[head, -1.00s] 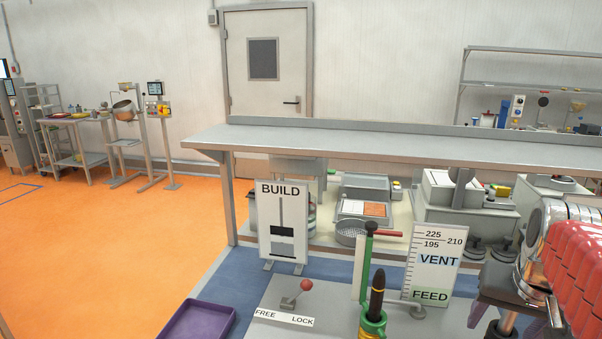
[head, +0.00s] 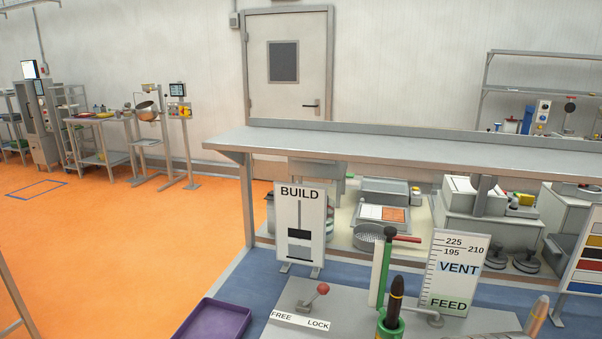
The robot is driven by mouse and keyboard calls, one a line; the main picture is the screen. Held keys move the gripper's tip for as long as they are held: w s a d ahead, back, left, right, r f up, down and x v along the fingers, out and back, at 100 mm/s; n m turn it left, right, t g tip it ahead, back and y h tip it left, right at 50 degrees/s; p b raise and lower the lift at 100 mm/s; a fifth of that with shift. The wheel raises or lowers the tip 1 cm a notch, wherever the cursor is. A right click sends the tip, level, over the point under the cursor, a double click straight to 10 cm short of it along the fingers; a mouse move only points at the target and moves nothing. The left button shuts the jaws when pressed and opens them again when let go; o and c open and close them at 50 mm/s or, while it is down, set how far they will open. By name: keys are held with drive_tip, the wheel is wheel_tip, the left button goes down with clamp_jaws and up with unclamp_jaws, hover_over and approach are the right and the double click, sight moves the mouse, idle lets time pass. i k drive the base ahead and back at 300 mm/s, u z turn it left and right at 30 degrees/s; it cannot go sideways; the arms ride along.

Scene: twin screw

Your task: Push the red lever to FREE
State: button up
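The red lever (head: 323,289) stands on a grey panel (head: 345,325) at the bottom middle of the head view. It has a round red knob on a short metal stem. The stem tilts to the right, and the knob is above the LOCK end of the white label (head: 299,320). The label reads FREE at left and LOCK at right. My gripper is not in view, and nothing is seen touching the lever.
A BUILD board (head: 300,225) stands behind. A purple tray (head: 213,320) is at left.

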sight(322, 288)
drive_tip(key=k, duration=1.35)
drive_tip(key=z, duration=0.05)
drive_tip(key=i, duration=1.15)
drive_tip(key=u, duration=0.8)
drive_tip(key=i, duration=0.7)
drive_tip(key=u, duration=0.45)
